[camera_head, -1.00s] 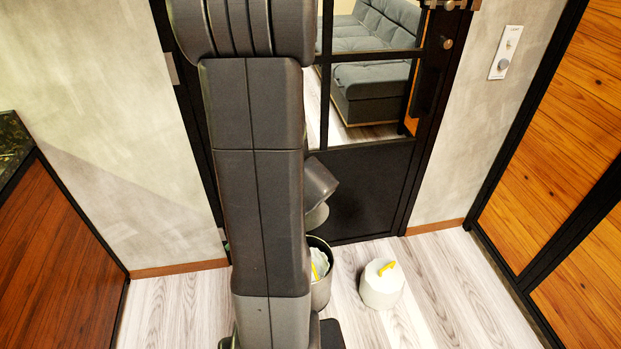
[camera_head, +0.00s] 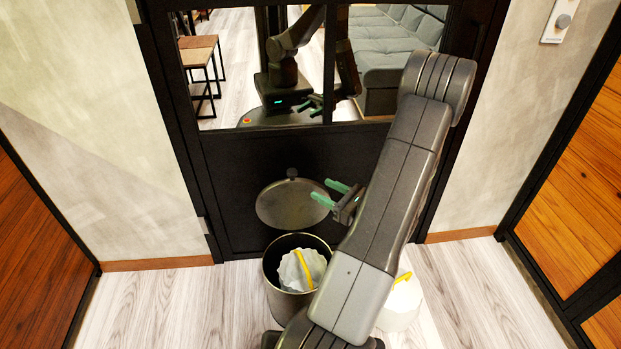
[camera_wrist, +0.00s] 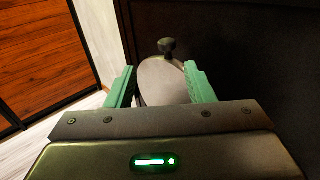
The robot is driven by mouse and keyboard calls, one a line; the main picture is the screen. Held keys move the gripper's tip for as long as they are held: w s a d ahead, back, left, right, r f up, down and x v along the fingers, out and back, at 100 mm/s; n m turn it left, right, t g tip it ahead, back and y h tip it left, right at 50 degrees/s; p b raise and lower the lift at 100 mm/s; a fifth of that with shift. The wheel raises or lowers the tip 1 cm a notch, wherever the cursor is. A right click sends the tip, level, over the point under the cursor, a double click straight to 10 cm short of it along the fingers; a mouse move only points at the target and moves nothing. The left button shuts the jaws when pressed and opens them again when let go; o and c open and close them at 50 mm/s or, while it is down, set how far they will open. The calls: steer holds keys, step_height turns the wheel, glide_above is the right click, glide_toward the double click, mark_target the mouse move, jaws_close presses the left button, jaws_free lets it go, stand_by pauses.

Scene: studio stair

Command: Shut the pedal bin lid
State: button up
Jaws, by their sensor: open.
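The pedal bin (camera_head: 287,303) stands on the floor in front of the black door, its mouth open. A pale crumpled thing with a yellow strip (camera_head: 303,269) is inside. Its round grey lid (camera_head: 288,208) is raised behind the mouth, with a dark knob (camera_head: 292,173) at its top edge. My gripper (camera_head: 320,190) is open and empty at the lid's right side, its green fingers pointing left. In the wrist view the lid (camera_wrist: 163,85) and knob (camera_wrist: 167,46) show beyond and between the fingers. I cannot tell whether a finger touches the lid.
A white container with a yellow strip (camera_head: 402,303) stands right of the bin, partly hidden by my arm. The glazed black door (camera_head: 235,165) is close behind the lid. A wooden panel (camera_head: 35,240) borders the left; floor left of the bin is clear.

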mark_target(296, 174)
steer(key=b+x, duration=0.1)
steer(key=x, duration=0.8)
steer(key=w+b+x, duration=0.1)
steer(key=x, duration=0.3)
steer(key=shift+w+f+b, duration=0.15)
steer(key=shift+b, duration=0.15)
steer(key=shift+d, duration=0.1)
jaws_close()
